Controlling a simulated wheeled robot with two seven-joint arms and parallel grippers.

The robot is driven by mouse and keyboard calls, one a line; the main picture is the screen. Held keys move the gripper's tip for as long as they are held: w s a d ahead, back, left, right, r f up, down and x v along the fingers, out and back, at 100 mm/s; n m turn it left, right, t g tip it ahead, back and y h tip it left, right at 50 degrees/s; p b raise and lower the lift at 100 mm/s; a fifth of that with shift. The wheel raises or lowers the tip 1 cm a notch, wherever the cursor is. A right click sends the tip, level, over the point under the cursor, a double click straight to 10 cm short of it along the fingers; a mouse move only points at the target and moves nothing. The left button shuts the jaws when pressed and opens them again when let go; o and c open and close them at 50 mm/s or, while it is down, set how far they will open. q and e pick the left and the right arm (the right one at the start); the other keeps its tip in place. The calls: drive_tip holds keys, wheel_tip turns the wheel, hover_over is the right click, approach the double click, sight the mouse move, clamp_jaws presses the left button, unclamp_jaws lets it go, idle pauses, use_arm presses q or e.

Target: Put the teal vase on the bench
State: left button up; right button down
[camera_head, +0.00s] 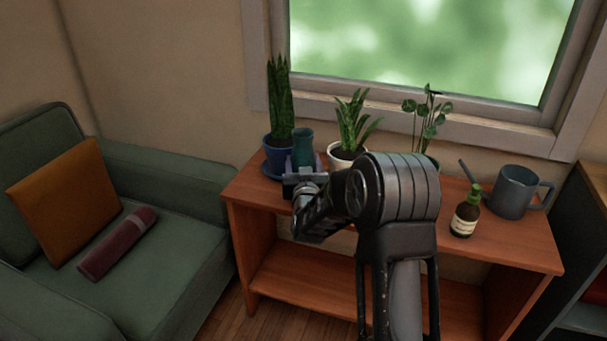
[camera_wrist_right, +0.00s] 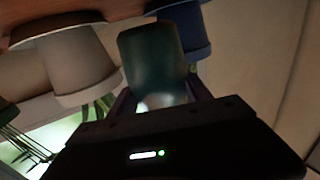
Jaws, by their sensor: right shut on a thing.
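The teal vase (camera_head: 302,147) stands upright near the left end of the wooden bench (camera_head: 490,240), between a blue pot and a white pot. My right gripper (camera_head: 303,170) reaches over the bench from the front and is shut on the vase. In the right wrist view the vase (camera_wrist_right: 153,57) sits between the two fingers of the gripper (camera_wrist_right: 160,98). The lower part of the vase is hidden by the gripper in the head view, so I cannot tell whether its base touches the bench top. My left gripper is not in view.
A snake plant in a blue pot (camera_head: 278,153) is close on the left, and a plant in a white pot (camera_head: 347,154) is close on the right. A green armchair (camera_head: 190,245) is left of the bench.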

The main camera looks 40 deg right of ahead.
drive_tip(key=shift+f, duration=1.6)
drive_tip(key=shift+f+b, duration=0.1)
drive_tip(key=shift+b, duration=0.25)
drive_tip(key=shift+f, duration=0.15)
drive_tip(key=shift+c, duration=2.3)
unclamp_jaws()
drive_tip(key=shift+s+r, duration=0.1)
drive_tip(key=shift+r, duration=0.1)
drive_tip(key=v, duration=1.2)
drive_tip(key=shift+p, duration=0.4)
drive_tip(key=shift+f, duration=0.1)
